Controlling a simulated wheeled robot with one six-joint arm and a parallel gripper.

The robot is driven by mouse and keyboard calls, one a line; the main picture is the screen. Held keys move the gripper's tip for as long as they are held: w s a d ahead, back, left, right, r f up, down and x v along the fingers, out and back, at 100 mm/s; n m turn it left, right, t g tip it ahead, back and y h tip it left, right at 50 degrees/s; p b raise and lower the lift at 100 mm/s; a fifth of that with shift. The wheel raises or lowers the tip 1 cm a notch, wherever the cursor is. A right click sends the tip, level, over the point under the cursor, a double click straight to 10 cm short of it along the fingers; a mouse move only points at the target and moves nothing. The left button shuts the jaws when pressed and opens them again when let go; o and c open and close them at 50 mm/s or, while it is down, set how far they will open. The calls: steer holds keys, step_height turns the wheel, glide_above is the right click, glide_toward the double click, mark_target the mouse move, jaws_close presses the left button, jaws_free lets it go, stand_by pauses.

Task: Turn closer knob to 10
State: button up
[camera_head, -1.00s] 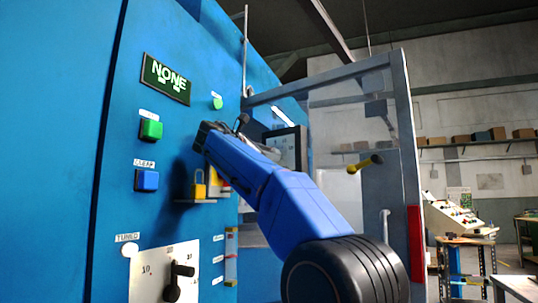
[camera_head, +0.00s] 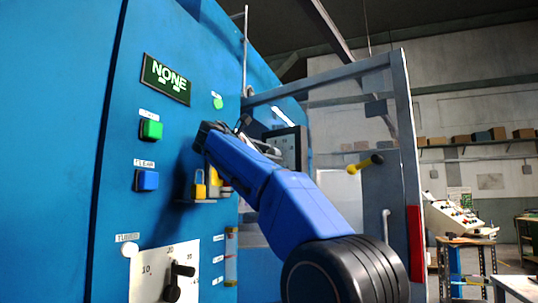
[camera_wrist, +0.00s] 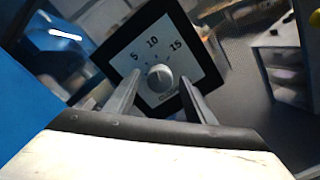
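In the wrist view a round pale knob (camera_wrist: 160,77) sits on a white dial plate (camera_wrist: 199,65) marked 5, 10 and 15, in a black frame. My gripper (camera_wrist: 158,80) is open, with its two fingers to either side of the knob in the picture. I cannot tell whether they touch it or how deep they reach. The knob's mark seems to point upward, near 10, but is too small to read surely. In the head view my gripper (camera_head: 243,126) is mostly hidden by my arm. A black handle knob (camera_head: 178,281) stands on a lower-left plate (camera_head: 150,255) marked 10 and 20.
A grey-framed door (camera_head: 403,130) with a yellow handle (camera_head: 360,165) stands right of my arm.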

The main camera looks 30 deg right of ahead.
steer(key=shift+a, duration=0.1)
steer(key=v, duration=0.7)
steer(key=shift+a, duration=0.15)
steer(key=shift+s+f, duration=0.1)
stand_by(0.4)
steer(key=s+f+m+y, duration=0.2)
steer(key=s+f+y, duration=0.3)
steer(key=f, duration=1)
steer(key=s+f+m+y, duration=0.1)
steer(key=s+f+y, duration=0.2)
steer(key=s+f, duration=0.8)
steer(key=s+a+f+m+y, duration=0.3)
steer(key=s+f, duration=0.3)
steer(key=f, duration=0.7)
steer(key=s+a+f+m+g+y, duration=0.1)
steer(key=s+f, duration=0.6)
steer(key=f, duration=0.7)
steer(key=s+a+f+m+g+y, duration=0.1)
steer(key=s+a+f+m+y, duration=0.3)
steer(key=f, duration=0.9)
steer(key=s+a+m, duration=0.2)
steer(key=s, duration=0.1)
steer(key=shift+s+f+y, duration=0.2)
steer(key=shift+f+y, duration=0.05)
steer(key=shift+y, duration=0.05)
